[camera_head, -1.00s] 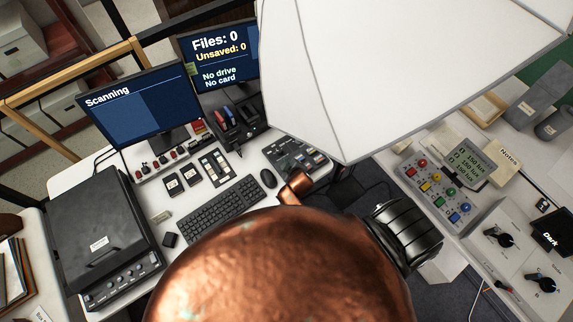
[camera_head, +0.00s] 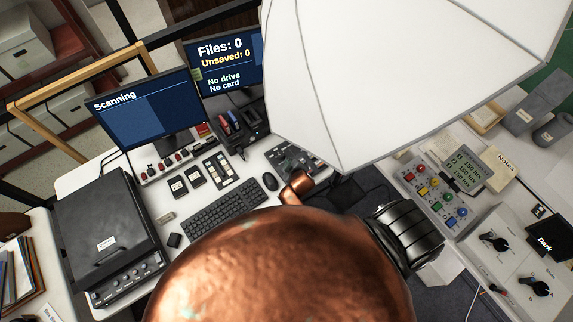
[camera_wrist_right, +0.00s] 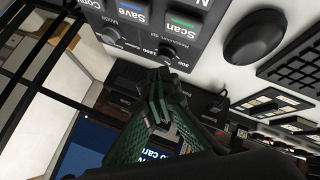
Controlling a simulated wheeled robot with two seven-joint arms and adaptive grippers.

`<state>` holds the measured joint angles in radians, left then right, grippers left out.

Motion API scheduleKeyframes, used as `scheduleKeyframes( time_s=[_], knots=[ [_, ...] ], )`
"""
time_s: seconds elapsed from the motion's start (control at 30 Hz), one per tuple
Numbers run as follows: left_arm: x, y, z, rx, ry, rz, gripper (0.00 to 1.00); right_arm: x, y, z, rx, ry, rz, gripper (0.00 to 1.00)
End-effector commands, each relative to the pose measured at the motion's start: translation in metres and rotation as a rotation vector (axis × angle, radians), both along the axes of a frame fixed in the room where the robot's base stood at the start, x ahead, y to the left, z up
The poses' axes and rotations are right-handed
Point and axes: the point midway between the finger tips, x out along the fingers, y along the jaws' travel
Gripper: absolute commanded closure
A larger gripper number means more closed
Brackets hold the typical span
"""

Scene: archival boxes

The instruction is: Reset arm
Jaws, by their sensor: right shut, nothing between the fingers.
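My right gripper (camera_wrist_right: 158,82) shows in the right wrist view, its dark green ribbed fingers shut together and empty. In that view its tips overlap the edge of a grey control panel (camera_wrist_right: 140,15) with Scan and Save buttons and knobs; I cannot tell whether they touch. The same panel (camera_head: 292,157) shows in the head view right of the mouse, partly covered by a white softbox. A large copper surface, which I take to be my arm, fills the lower middle of the head view and hides my right gripper there. My left gripper is not in view.
The softbox (camera_head: 390,80) hangs over the upper right. Two monitors (camera_head: 145,112) stand behind the keyboard (camera_head: 222,210), mouse (camera_head: 270,181) and card trays. A black scanner (camera_head: 105,225) is at left. A button console (camera_head: 430,190) and knob boxes stand on the right-hand table.

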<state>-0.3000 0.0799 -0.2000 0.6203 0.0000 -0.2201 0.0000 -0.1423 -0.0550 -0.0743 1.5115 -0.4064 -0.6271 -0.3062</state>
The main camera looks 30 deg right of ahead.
Motion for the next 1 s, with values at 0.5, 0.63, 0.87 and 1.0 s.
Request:
scheduleKeyframes(
  time_s=[0.5,0.63,0.87,1.0],
  knots=[
    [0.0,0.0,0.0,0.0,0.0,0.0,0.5,-0.046,-0.031,0.023,0.069,0.055,-0.127,1.0],
    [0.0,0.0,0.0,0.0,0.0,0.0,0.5,-0.104,-0.049,0.052,0.164,0.129,-0.251,1.0],
    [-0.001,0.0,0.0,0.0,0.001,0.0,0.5,-0.176,-0.051,0.093,0.277,0.231,-0.364,1.0],
    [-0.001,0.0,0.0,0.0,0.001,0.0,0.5,-0.206,-0.047,0.111,0.319,0.276,-0.399,1.0]
  ],
)
